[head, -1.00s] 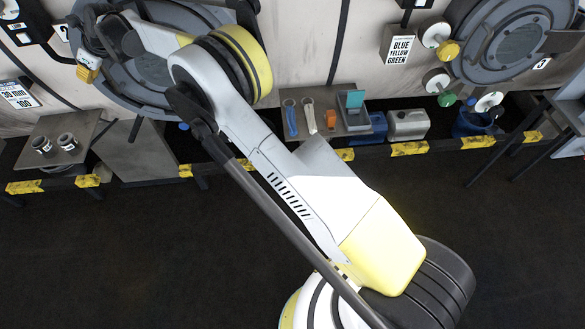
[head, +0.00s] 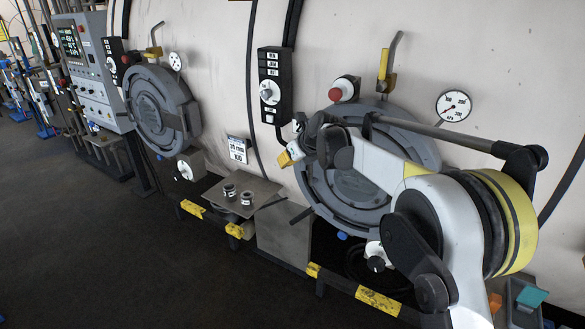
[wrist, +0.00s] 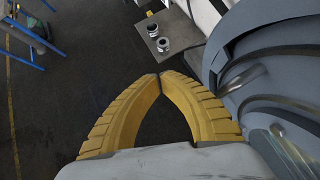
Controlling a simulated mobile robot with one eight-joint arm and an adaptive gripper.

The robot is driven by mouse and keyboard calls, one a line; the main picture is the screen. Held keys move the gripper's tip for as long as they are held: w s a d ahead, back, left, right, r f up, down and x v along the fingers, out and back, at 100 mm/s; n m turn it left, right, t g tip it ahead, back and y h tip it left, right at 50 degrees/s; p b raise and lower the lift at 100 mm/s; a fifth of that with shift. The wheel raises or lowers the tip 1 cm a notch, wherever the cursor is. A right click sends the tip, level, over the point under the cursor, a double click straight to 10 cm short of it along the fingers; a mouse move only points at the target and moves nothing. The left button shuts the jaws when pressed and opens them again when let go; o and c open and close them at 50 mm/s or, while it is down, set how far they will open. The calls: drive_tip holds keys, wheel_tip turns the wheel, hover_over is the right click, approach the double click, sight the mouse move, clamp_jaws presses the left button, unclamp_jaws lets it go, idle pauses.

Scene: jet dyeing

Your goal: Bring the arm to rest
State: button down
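My arm shows on the right of the head view, bent, with its end in front of the large grey round door (head: 365,205). My gripper (head: 284,159) is a small yellow shape at the left edge of that door. In the wrist view my gripper (wrist: 159,76) has its two yellow fingers meeting at the tips, with an empty gap bowed between them. Nothing is held. Dark floor shows behind the fingers, and the grey door fills the right side of the wrist view.
A small shelf (head: 215,201) with two small dark-and-white containers (head: 238,194) stands left of the door; it also shows in the wrist view (wrist: 183,31). A second round door (head: 158,110) and a control cabinet (head: 88,75) are farther left.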

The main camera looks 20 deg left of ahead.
drive_tip(key=s+d+r+n+t+h+b, duration=0.1)
drive_tip(key=s+d+r+n+b, duration=0.1)
drive_tip(key=s+d+n, duration=0.45)
drive_tip(key=s+d+r+n+h+b, duration=0.15)
drive_tip(key=s+d, duration=0.25)
drive_tip(key=d, duration=0.6)
drive_tip(key=s+d+r+n+t+h+b, duration=0.1)
drive_tip(key=s+d+r+n+b, duration=0.15)
drive_tip(key=s+d, duration=0.45)
drive_tip(key=s+d+f+n+h+b, duration=0.2)
drive_tip(key=s+d+f+n, duration=0.5)
drive_tip(key=s+d, duration=0.4)
drive_tip(key=s+d+f+n+h+b, duration=0.1)
drive_tip(key=s+d+f+n+b, duration=0.4)
drive_tip(key=s+d+f, duration=0.5)
drive_tip(key=s+d+n, duration=0.1)
drive_tip(key=s+n, duration=0.1)
drive_tip(key=shift+s+d+f+h, duration=0.25)
drive_tip(key=shift+s+d+h, duration=0.1)
drive_tip(key=shift+s+d, duration=0.05)
drive_tip(key=shift+w+n, duration=0.1)
drive_tip(key=shift+n, duration=0.25)
